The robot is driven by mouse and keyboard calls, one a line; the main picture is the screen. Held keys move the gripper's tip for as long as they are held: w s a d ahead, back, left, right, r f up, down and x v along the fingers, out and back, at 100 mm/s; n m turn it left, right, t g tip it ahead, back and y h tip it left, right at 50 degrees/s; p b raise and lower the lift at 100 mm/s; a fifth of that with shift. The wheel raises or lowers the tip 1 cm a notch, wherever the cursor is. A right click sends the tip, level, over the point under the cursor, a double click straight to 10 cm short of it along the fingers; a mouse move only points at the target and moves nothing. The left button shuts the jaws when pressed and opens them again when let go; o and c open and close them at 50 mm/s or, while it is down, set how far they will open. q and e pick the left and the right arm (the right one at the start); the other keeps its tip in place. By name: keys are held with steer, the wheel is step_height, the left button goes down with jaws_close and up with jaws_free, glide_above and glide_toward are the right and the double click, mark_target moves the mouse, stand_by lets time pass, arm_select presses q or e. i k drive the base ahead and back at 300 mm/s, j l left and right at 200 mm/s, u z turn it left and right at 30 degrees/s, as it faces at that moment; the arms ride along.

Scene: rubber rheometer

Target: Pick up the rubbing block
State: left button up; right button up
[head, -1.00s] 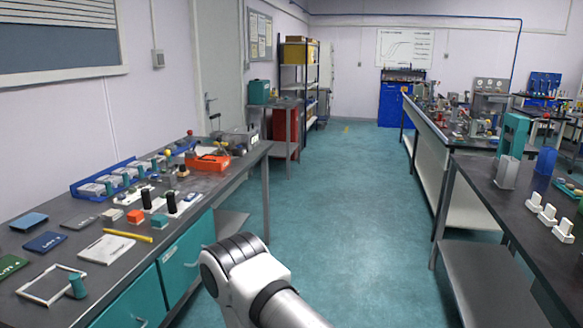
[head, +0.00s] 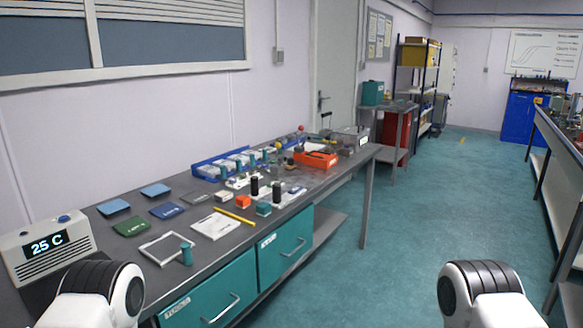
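Two small blocks lie on the dark bench top at the left in the head view. I cannot tell for sure which is the rubbing block. Both are small and apart from each other. Rounded white and black links of my two arms show at the bottom left and bottom right. Neither gripper is in view, and nothing touches the blocks.
A yellow pencil-like stick (head: 234,216), a white notepad (head: 216,225), a white frame (head: 167,248) and black-handled tools (head: 254,187) lie around the blocks. Teal drawers (head: 286,247) are below. Floor (head: 400,235) right of the bench is clear.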

mark_target(290, 166)
steer(key=i+l, duration=0.25)
steer(key=i, duration=0.2)
steer(key=i+l+z, duration=0.15)
steer(key=i, duration=0.3)
steer(key=i+l, duration=0.25)
steer(key=i, duration=0.15)
steer(key=l+z, duration=0.05)
